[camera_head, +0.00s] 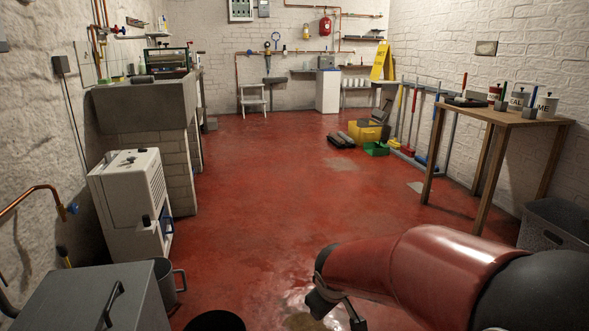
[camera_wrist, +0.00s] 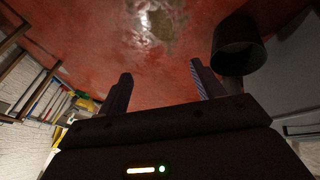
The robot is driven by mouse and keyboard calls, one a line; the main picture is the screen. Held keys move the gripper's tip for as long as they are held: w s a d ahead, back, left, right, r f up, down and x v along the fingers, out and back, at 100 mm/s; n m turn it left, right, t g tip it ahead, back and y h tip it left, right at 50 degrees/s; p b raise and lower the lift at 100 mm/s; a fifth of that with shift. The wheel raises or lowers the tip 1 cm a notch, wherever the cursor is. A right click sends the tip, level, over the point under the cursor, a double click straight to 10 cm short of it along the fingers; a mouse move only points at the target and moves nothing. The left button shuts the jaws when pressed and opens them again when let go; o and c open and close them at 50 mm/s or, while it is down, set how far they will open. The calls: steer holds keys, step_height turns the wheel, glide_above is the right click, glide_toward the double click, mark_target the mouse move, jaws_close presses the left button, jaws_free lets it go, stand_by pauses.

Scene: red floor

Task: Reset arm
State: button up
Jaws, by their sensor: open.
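My red and black arm reaches in from the lower right in the head view. My gripper (camera_head: 337,312) is at its end, low over the red floor near the bottom edge. In the wrist view my gripper (camera_wrist: 160,92) shows two dark fingers set wide apart, with nothing between them but floor. It is open and empty.
A grey lidded box (camera_head: 85,298) and a grey bucket (camera_head: 168,283) stand at the lower left. A white heater-like unit (camera_head: 132,200) stands behind them. A wooden table (camera_head: 505,117) with canisters and a grey bin (camera_head: 556,232) are on the right. The middle floor is clear.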

steer(key=s+d+r+m+p, duration=0.1)
steer(key=s+d+r+m, duration=0.2)
steer(key=s+r, duration=0.3)
steer(key=s+d+r+m+p, duration=0.2)
steer(key=s+d+r+m, duration=0.2)
steer(key=s, duration=1.2)
step_height(320, 180, up, 3)
steer(key=shift+d+r+m, duration=0.15)
steer(key=shift+d+m, duration=0.05)
steer(key=shift+m, duration=0.2)
